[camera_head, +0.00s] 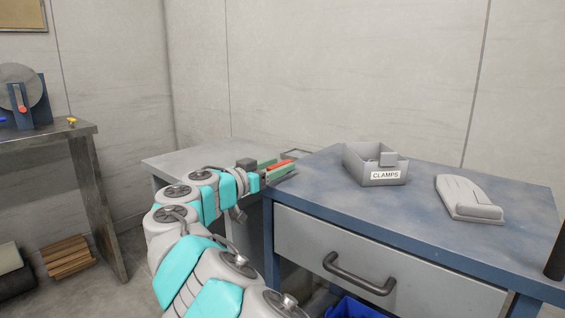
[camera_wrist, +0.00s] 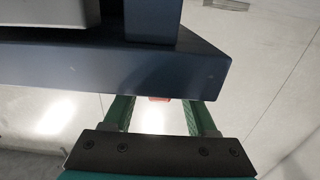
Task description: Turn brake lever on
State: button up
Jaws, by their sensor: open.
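A grey disc (camera_head: 14,74) stands on a blue bracket at the far left, with a slim blue lever (camera_head: 17,95) across its face ending in a red tip (camera_head: 22,109). It looks like the brake device, but no label shows. My gripper (camera_head: 280,168) is open, far to the right of it, by the near left corner of the blue bench. A red piece shows between its green fingers in the head view. In the wrist view a bit of red (camera_wrist: 158,99) shows between the spread fingers, mostly hidden by the bench edge; I cannot tell what it is.
The disc stands on a dark metal table (camera_head: 50,136), beside a small yellow item (camera_head: 71,121). The blue bench (camera_head: 419,196) holds a grey clamps box (camera_head: 372,177) and a grey moulded object (camera_head: 468,199). A low grey table (camera_head: 180,159) lies behind my arm. Floor shows between the tables.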

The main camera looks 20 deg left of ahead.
jog(key=shift+x, duration=1.1)
grip_shut()
dwell(0.7)
